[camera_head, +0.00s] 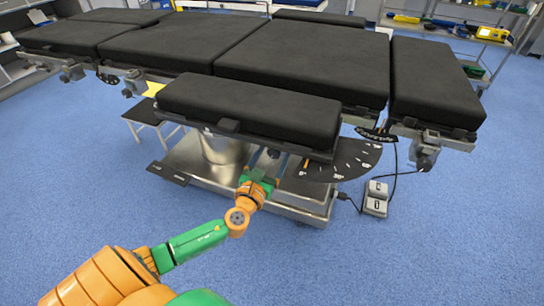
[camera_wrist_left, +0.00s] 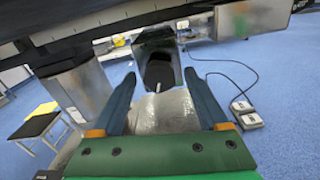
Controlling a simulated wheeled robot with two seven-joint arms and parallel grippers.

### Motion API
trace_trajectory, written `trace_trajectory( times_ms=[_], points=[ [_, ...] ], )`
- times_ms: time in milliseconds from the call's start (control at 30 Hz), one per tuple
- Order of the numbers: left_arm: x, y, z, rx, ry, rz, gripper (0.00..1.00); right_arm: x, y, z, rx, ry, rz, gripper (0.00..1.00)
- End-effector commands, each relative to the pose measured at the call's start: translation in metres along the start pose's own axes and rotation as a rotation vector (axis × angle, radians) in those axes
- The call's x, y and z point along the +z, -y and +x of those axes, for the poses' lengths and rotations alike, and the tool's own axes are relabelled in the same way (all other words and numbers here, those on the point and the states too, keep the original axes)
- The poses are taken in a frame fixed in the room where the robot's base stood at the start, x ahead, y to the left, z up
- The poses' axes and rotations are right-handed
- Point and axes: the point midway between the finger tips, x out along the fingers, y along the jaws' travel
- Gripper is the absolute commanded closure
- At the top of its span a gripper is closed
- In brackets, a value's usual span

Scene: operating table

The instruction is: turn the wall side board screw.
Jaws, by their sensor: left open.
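The black padded side board (camera_head: 250,105) juts out from the near side of the operating table (camera_head: 300,60), with a dark angle dial (camera_head: 340,160) at its right end. My left gripper (camera_head: 262,170) is below the side board's front edge, its fingers partly hidden there. In the left wrist view its two dark fingers (camera_wrist_left: 160,78) are spread apart, with a dark block-shaped knob (camera_wrist_left: 157,65) under the board between their tips. The knob looks like the screw, and no finger clearly touches it. My right gripper is not in view.
The table's metal column (camera_head: 222,148) and base (camera_head: 300,195) stand behind and below my gripper. A foot pedal (camera_head: 376,198) with a cable lies on the blue floor at the right. A small black step (camera_head: 140,110) stands at the left. The floor in front is clear.

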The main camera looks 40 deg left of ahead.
Motion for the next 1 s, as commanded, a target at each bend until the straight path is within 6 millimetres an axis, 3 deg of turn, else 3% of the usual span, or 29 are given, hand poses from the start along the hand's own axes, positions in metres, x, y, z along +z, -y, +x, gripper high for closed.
trace_trajectory(
  times_ms=[100, 400, 733, 1000],
  points=[
    [0.0001, 0.0, -0.0003, 0.0, 0.0, -0.001, 0.23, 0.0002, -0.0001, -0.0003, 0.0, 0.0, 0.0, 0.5],
    [0.0001, -0.0002, -0.0005, 0.001, 0.0, -0.002, 1.0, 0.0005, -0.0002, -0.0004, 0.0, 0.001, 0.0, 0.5],
    [-0.0006, -0.0001, -0.0007, 0.002, -0.001, -0.054, 1.0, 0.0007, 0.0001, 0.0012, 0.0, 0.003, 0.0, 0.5],
    [-0.0013, 0.0008, -0.0009, 0.002, 0.0, -0.243, 1.0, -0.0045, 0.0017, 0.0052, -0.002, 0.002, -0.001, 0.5]
  ],
)
